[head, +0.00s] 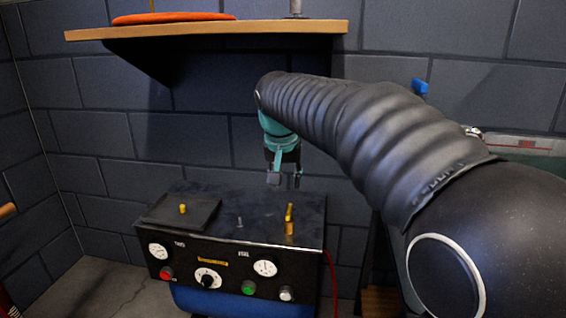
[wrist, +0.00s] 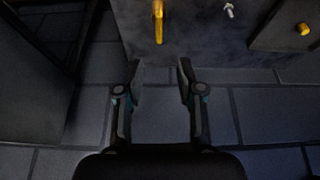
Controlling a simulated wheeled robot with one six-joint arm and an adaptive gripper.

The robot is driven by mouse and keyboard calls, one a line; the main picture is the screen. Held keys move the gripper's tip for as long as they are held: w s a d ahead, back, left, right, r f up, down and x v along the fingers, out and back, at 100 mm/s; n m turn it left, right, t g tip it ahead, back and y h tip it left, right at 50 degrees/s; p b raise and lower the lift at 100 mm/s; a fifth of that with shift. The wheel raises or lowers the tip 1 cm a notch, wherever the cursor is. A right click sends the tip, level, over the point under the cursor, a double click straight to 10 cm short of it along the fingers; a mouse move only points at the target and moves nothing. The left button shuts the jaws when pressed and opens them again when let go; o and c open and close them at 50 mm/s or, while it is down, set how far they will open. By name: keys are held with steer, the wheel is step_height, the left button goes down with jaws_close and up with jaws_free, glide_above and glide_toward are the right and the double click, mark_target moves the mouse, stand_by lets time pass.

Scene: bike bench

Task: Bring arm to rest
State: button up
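My gripper (head: 284,180) hangs pointing down in the head view, above the rear right part of a black bench unit (head: 262,205). In the wrist view my gripper (wrist: 160,80) shows two dark fingers spread apart, with nothing between them. My arm, in a black ribbed sleeve, reaches in from the right of the head view, below the shelf. A yellow upright piece (head: 289,218) stands on the unit near the gripper, apart from it; it also shows in the wrist view (wrist: 158,22).
A wooden shelf (head: 210,29) with an orange disc (head: 173,17) juts from the block wall above. A dark plate (head: 180,213) with a yellow knob (head: 183,208) and a small metal bolt (head: 239,222) are on the unit. Gauges and buttons line its front.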

step_height(320, 180, down, 5)
steer(key=s+n, duration=0.2)
steer(key=s+d+p, duration=0.1)
steer(key=s+d, duration=0.3)
steer(key=s, duration=0.5)
steer(key=s+d+f+p, duration=0.1)
steer(key=s+d+p, duration=0.1)
steer(key=s+d, duration=0.3)
steer(key=s+d+t+p, duration=0.1)
steer(key=s+d, duration=0.4)
steer(key=s, duration=0.8)
steer(key=shift+s+f+y+p, duration=0.3)
steer(key=shift+y, duration=0.1)
steer(key=shift+s, duration=0.1)
